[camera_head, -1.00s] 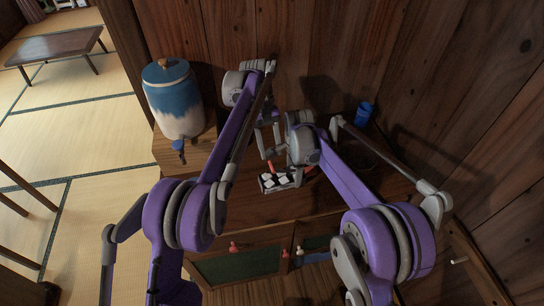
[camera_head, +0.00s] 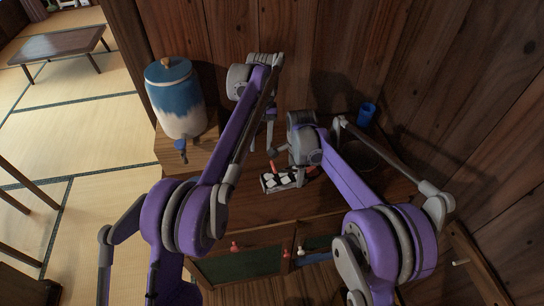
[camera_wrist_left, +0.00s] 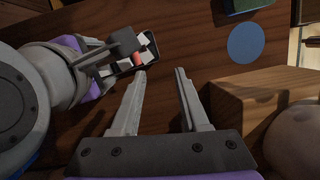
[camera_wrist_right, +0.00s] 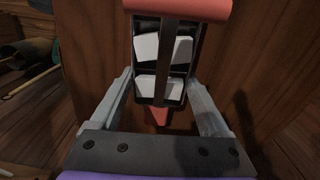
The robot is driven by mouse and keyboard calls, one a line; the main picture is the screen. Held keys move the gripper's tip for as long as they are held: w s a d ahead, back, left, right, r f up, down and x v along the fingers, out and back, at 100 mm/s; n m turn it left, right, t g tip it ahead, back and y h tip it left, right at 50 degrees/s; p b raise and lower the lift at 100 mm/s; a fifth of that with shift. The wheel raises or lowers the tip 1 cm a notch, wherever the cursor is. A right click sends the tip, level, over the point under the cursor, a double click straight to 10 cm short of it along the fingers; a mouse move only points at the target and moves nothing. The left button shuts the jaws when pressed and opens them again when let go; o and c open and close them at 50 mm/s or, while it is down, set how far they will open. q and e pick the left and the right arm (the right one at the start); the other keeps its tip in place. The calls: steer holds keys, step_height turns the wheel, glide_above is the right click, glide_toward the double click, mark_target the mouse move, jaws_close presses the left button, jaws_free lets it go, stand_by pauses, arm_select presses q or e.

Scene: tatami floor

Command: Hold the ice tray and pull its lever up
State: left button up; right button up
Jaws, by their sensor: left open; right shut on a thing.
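The ice tray (camera_head: 268,187) is a dark tray with white cubes and red parts, lying on the wooden counter. In the right wrist view the tray (camera_wrist_right: 148,92) has a grey lever bar (camera_wrist_right: 168,60) along its middle, a red grip (camera_wrist_right: 180,9) at the top and a red piece (camera_wrist_right: 157,116) at the bottom. My right gripper (camera_wrist_right: 159,79) is shut on the tray, one finger on each side. My left gripper (camera_wrist_left: 160,73) is open and empty beside the tray, apart from it. The tray (camera_wrist_left: 144,55) is partly hidden by my right gripper there.
A blue-and-white dispenser (camera_head: 175,97) stands on a wooden box (camera_head: 170,151) at the left of the counter. A blue cup (camera_head: 366,113) stands at the back right. A flat blue disc (camera_wrist_left: 249,43) lies on the counter. Wooden walls close the back and right.

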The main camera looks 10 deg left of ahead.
arm_select(q)
steer(key=s+a+f+y, duration=0.1)
steer(key=s+f+y, duration=0.1)
steer(key=s, duration=0.3)
steer(key=s+a+f+m+t+y, duration=0.1)
steer(key=s+a+f+y, duration=0.1)
steer(key=s, duration=0.4)
steer(key=s+a+f+t+y, duration=0.1)
steer(key=s+a+f+y, duration=0.1)
steer(key=s, duration=0.4)
steer(key=shift+s+a+f+m, duration=0.1)
steer(key=shift+a+f+m, duration=0.05)
steer(key=shift+f, duration=0.25)
steer(key=shift+a+f+m, duration=0.1)
steer(key=shift+f+m, duration=0.05)
steer(key=shift+f, duration=0.25)
steer(key=shift+d+f+n+t+y, duration=0.2)
steer(key=shift+d+n+t+y, duration=0.35)
steer(key=shift+t, duration=0.45)
steer(key=w+d+r+n+t, duration=0.1)
steer(key=w+d+t, duration=0.2)
steer(key=d+t, duration=0.2)
steer(key=t+h, duration=0.1)
steer(key=t, duration=0.5)
glide_toward(274, 167)
steer(key=shift+n, duration=0.45)
steer(key=x, duration=1.1)
